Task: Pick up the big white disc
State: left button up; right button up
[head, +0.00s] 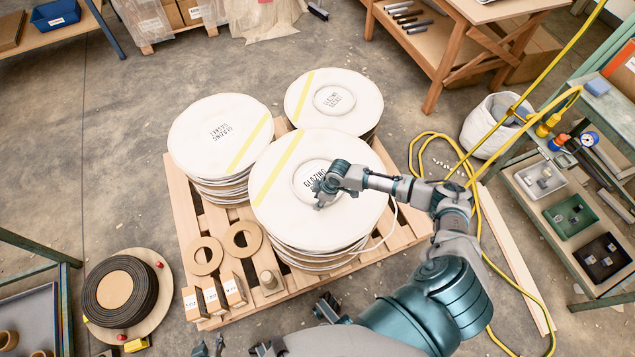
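Three stacks of big white discs sit on a wooden pallet (190,228). The front disc (352,222) tops the nearest stack and has a yellow stripe and a round, lettered centre. Similar discs top the left stack (192,138) and the back stack (357,92). My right gripper (325,194) is over the front disc's centre and hides part of its lettering. Its fingers look spread; I cannot tell whether they touch the disc. My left gripper (236,347) shows only as dark finger parts at the bottom edge, cut off by the frame.
A dark coil (124,290) stands at left. A yellow hose (481,251) and a shelf of trays (573,215) are at right.

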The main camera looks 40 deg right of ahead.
jog(key=shift+x, duration=0.9)
jog(key=shift+a, duration=0.1)
jog(key=shift+d+f, duration=0.1)
jog(key=shift+d, duration=0.35)
grip_shut()
jog(key=shift+a, duration=0.35)
pick_arm(q)
jog(key=shift+w+d+r+t, duration=0.1)
jog(key=shift+w+d+t, duration=0.15)
jog(key=shift+w, duration=0.3)
jog(key=shift+w+d+r+t, duration=0.1)
jog(key=shift+w+t, duration=0.25)
jog(key=shift+w, duration=0.2)
pick_arm(e)
jog(key=shift+r, duration=0.2)
